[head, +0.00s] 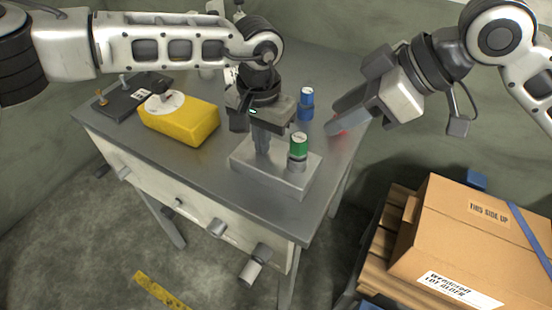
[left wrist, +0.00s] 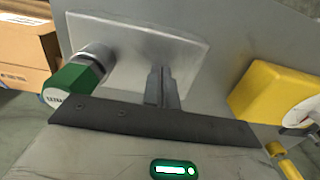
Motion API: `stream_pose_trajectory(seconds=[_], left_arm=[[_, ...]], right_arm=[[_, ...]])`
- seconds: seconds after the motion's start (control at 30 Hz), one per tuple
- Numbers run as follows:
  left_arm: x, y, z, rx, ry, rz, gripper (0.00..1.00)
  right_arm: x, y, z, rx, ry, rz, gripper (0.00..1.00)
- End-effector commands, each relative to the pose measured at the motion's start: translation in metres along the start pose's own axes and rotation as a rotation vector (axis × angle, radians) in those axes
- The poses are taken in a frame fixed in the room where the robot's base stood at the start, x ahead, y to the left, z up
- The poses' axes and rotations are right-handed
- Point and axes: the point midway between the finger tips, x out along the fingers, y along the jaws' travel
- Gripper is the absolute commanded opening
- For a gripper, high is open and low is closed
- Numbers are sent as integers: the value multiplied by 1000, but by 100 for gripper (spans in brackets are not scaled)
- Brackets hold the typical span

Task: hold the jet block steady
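The jet block (head: 240,160) is a flat grey metal block on the right part of the metal table. A green-capped cylinder (head: 298,150) stands upright on it. My left gripper (head: 262,148) points down at the block's top, left of the green cap. In the left wrist view its two fingers (left wrist: 160,88) are together with nothing visible between them, and their tips reach the pale block (left wrist: 135,45). Whether they press on it I cannot tell. My right gripper (head: 333,125) hangs near the table's right edge, apart from the block; its finger gap is unclear.
A blue-capped cylinder (head: 306,104) stands behind the block. A yellow block (head: 185,122) with a white disc and a dark plate (head: 118,102) with pegs lie to the left. A cardboard box (head: 470,235) sits on a pallet at the right, beyond the table.

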Motion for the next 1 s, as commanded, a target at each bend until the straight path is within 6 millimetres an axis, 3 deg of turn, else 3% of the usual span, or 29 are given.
stream_pose_trajectory(seconds=[1.0], left_arm=[[7,1,3,1,-9,1,0]], right_arm=[[1,0,1,0,0,0,36]])
